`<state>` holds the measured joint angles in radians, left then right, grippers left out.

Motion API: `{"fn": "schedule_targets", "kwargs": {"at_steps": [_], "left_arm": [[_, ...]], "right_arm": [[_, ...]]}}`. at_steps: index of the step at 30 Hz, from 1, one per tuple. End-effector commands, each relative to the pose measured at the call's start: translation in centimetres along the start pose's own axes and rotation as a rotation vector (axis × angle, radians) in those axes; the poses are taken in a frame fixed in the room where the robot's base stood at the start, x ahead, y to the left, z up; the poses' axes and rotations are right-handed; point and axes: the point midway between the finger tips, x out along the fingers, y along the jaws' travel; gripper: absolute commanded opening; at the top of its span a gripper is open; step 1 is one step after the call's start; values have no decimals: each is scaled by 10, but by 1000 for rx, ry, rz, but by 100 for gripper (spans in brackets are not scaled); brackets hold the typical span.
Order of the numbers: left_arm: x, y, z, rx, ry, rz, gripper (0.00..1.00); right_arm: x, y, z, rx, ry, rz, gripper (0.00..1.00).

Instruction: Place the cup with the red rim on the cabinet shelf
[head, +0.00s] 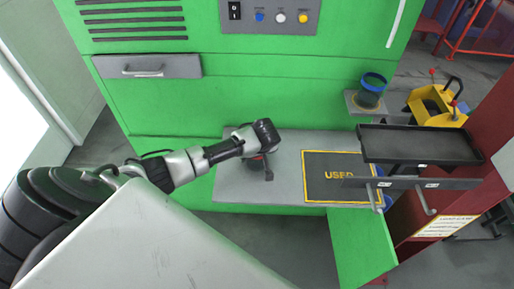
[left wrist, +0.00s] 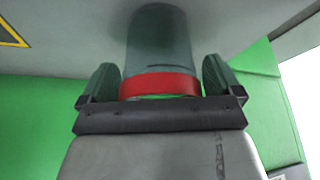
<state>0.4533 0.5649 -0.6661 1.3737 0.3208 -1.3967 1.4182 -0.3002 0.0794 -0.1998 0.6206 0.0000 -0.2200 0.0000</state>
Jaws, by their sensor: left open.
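The cup with the red rim (left wrist: 160,85) is a dark, see-through cup. In the left wrist view its red band faces my palm and its body lies between my two fingers. Whether the fingers touch the cup I cannot tell. My right gripper is not in view.
A yellow-edged mat marked USED (head: 325,168) lies right of the cup. A blue-rimmed cup (head: 371,88) stands on a small ledge (head: 352,103). A black tray (head: 420,142) and a dark bar with handles (head: 450,184) overhang the right side. The green cabinet (head: 290,75) rises behind.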

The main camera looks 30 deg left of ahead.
Motion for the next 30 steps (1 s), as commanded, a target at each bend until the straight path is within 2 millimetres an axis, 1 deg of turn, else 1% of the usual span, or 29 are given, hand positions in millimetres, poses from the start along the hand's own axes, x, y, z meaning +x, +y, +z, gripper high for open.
{"fn": "schedule_targets", "kwargs": {"at_steps": [5, 8, 15, 18, 21, 25, 30], "left_arm": [[-13, 1, -1, 0, 0, 3, 94], [-30, 1, -1, 1, 0, 4, 94], [-82, 1, -1, 0, 0, 5, 94], [-100, 1, -1, 0, 0, 4, 94], [-112, 1, -1, 0, -1, 3, 94], [-122, 0, -1, 0, -1, 0, 94], [-124, 0, -2, -1, -1, 0, 94]], "right_arm": [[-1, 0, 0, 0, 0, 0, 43], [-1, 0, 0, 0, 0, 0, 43], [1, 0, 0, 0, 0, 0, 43], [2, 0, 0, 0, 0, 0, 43], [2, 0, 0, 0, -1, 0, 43], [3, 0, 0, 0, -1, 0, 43], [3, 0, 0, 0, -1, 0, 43]]}}
